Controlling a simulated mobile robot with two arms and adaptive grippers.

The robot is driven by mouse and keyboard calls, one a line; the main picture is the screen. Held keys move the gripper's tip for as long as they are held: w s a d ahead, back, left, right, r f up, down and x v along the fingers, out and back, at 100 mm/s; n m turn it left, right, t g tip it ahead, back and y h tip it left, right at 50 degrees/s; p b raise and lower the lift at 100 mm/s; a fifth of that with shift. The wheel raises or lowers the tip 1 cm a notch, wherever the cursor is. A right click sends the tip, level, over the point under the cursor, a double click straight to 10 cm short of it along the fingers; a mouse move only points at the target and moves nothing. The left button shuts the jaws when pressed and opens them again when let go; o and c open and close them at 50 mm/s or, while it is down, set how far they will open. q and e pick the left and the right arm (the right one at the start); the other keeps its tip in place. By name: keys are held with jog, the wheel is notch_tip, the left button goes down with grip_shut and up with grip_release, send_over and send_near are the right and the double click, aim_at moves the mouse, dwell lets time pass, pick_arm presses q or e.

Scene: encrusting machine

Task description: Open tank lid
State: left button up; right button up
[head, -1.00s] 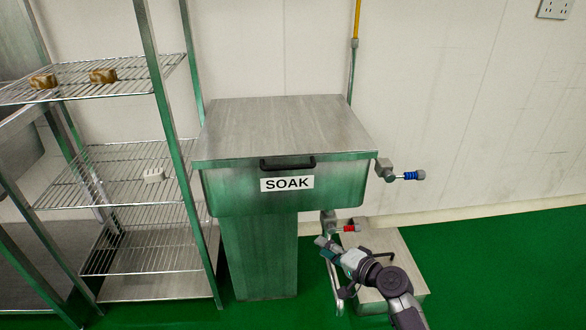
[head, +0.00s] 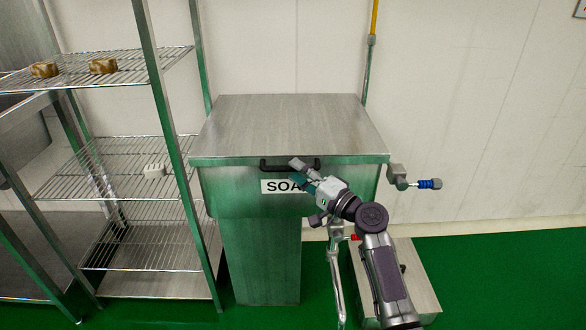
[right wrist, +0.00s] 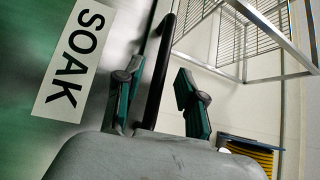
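The soak tank (head: 222,190) has a flat grey metal lid (head: 290,125), which lies closed on it. A black bar handle (head: 272,166) is on the lid's front edge. My right gripper (head: 304,172) is at the handle's right end, partly covering it and the SOAK label. In the right wrist view, the two green-padded fingers of my right gripper (right wrist: 160,92) are apart, and the black handle (right wrist: 153,95) runs between them. A gap shows on the right finger's side; contact on the left is unclear. My left gripper is not in view.
A wire shelf rack (head: 120,205) stands close on the tank's left, with brown items (head: 103,65) on top. A blue-handled valve (head: 428,184) sticks out on the right. A low metal box (head: 408,255) stands on the floor below my right arm. Green floor is free at right.

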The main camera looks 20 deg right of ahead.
jog(key=shift+x, duration=1.05)
grip_shut()
jog(key=shift+f, duration=0.1)
